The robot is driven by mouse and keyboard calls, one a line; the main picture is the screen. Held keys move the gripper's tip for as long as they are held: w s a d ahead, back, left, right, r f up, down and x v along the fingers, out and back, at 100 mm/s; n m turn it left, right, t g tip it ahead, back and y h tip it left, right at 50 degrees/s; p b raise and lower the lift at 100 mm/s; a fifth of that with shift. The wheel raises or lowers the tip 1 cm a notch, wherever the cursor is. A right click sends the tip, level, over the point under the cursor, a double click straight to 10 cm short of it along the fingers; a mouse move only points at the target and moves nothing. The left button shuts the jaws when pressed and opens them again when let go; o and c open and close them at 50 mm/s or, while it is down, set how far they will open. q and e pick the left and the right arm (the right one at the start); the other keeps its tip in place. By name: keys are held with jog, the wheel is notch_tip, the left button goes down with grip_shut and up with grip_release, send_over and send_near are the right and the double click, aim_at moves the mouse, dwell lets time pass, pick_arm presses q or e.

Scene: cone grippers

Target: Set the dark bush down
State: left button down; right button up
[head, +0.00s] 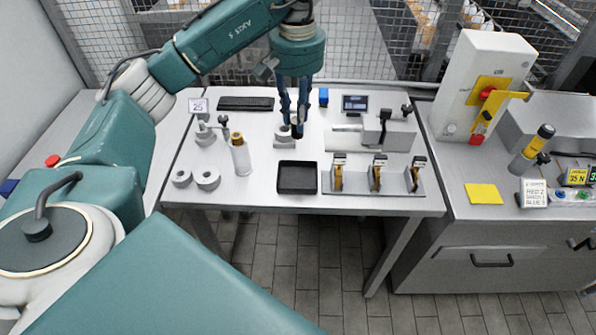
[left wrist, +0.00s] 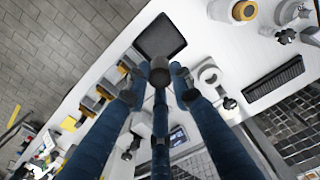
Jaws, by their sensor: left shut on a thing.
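My left gripper (head: 292,122) points down over the middle of the white table, its blue fingers closed on the dark bush (head: 298,131). In the left wrist view the bush (left wrist: 159,71) shows as a dark round piece between the fingertips (left wrist: 157,82). In the head view the fingers partly hide it, and I cannot tell whether it touches anything below. A light grey holder (head: 283,141) stands right beside it. The empty black tray (head: 297,190) lies just in front; it also shows in the left wrist view (left wrist: 160,36). My right gripper is not in view.
Two grey rings (head: 207,179) and a white bottle (head: 240,158) stand to the left. A grey rack (head: 355,182) with three yellow-and-black pieces is to the tray's right. A grey vise-like device (head: 398,137) stands behind the rack, a keyboard (head: 246,103) at the back left.

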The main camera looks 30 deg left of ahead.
pick_arm(q)
notch_tip(320, 180, down, 5)
jog(key=shift+f, duration=0.15)
notch_tip(320, 180, down, 11)
jog(key=shift+r+p, duration=0.2)
jog(key=shift+p, duration=1.05)
jog(key=shift+f, duration=0.2)
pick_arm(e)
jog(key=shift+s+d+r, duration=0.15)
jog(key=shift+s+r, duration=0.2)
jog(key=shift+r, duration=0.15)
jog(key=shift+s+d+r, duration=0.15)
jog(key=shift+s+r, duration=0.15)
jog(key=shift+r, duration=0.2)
pick_arm(q)
jog(key=shift+f, duration=0.1)
jog(key=c, duration=1.9)
grip_release()
jog(key=shift+c, duration=0.2)
jog(key=o, duration=0.4)
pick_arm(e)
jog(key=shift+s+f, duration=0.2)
